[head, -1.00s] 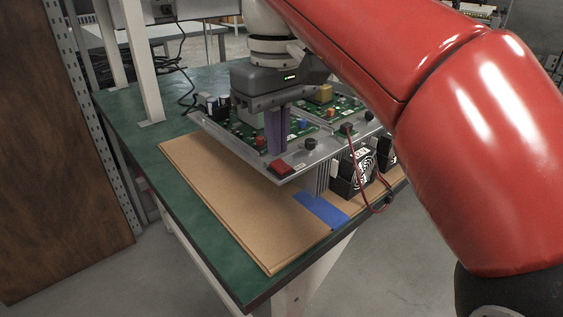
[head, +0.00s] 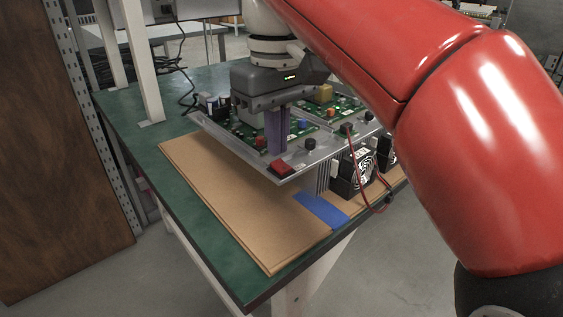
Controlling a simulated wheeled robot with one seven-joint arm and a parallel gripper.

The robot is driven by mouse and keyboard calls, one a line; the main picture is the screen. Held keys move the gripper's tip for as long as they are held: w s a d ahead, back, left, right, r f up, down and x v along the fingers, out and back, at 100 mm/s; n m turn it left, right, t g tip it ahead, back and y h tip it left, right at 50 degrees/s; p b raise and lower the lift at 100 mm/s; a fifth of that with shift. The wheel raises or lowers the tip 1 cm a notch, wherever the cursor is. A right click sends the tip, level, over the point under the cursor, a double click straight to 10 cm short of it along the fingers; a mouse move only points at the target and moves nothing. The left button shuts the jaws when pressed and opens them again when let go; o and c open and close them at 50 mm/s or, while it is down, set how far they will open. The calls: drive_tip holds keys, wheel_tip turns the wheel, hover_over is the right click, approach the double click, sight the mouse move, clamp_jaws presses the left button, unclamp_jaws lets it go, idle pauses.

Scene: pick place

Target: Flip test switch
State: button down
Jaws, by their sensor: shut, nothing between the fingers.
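A red rocker switch (head: 281,169) sits at the front left corner of a metal test fixture (head: 316,160) that carries green circuit boards (head: 347,108). My gripper (head: 277,150) points down over the fixture, its purple fingers shut together and empty. The fingertips are just behind the red switch, very close to it. I cannot tell whether they touch it. The finger tips hide part of the panel behind the switch.
A brown board (head: 235,205) lies on the green tabletop (head: 190,198) left of the fixture. Blue tape (head: 321,210) marks the board's right part. Black fans (head: 352,175) and a red cable (head: 356,165) are at the fixture's front. A white post (head: 145,70) stands at the left.

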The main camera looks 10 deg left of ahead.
sight(277, 162)
drive_tip(key=shift+f+b, duration=0.65)
drive_tip(key=shift+f, duration=0.3)
idle(0.5)
wheel_tip(277, 162, up, 5)
drive_tip(key=p, duration=0.5)
drive_tip(key=shift+r, duration=1.05)
